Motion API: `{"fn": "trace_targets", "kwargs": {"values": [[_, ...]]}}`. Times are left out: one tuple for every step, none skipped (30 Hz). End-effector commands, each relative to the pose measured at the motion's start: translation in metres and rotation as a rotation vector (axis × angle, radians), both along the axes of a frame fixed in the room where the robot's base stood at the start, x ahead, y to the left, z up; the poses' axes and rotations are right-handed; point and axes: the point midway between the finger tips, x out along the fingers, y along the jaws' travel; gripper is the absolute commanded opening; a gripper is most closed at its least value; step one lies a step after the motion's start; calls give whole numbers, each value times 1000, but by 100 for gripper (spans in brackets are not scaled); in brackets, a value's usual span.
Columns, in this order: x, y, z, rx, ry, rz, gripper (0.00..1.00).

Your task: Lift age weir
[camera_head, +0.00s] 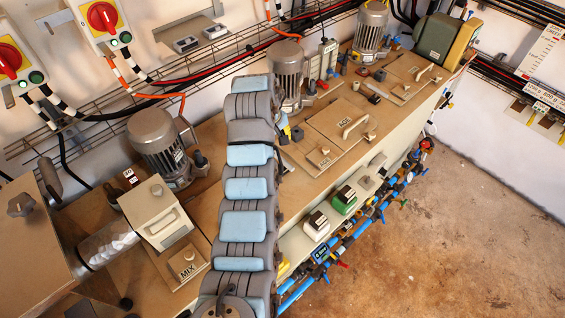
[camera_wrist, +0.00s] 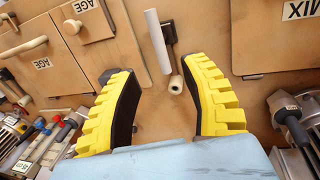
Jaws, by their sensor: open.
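My gripper (camera_wrist: 157,68) is open, with its two yellow ridged fingers apart over the wooden deck. A white upright tube (camera_wrist: 157,42) with a dark bracket (camera_wrist: 170,32) and a short beige peg (camera_wrist: 176,85) show between and beyond the fingertips. Nothing is held. I cannot tell for sure which part is the age weir. A small plate marked AGE (camera_wrist: 97,20) with a knob and a larger hatch marked AGE (camera_wrist: 62,66) with a bar handle lie to the left. In the head view the AGE hatch (camera_head: 325,118) is right of my arm, which hides most of the gripper.
Motors stand along the deck's back edge, one (camera_head: 287,70) close behind my arm. A lidded box (camera_head: 155,208) and a MIX plate (camera_head: 183,268) lie to the left. Blue pipes (camera_head: 375,212) run along the deck's front. The floor (camera_head: 460,230) at right is clear.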

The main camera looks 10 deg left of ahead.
Motion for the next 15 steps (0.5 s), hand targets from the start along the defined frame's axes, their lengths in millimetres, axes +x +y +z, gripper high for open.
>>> {"fn": "trace_targets", "kwargs": {"values": [[1,-1,-10,0,3,0,46],[2,-1,-14,0,1,0,46],[3,-2,-21,0,1,0,46],[4,-3,-26,0,2,0,46],[4,-3,-30,0,1,0,46],[6,-4,-35,1,-1,0,46],[7,-4,-39,1,-1,0,46],[7,-5,-43,1,1,0,46],[7,-5,-48,0,1,0,46],[8,-6,-52,0,1,0,46],[9,-6,-55,1,-1,0,46],[10,-7,-59,0,-3,0,46],[11,-7,-62,1,-2,0,46],[11,-7,-65,1,-1,0,46],[11,-8,-70,1,1,0,46]]}}
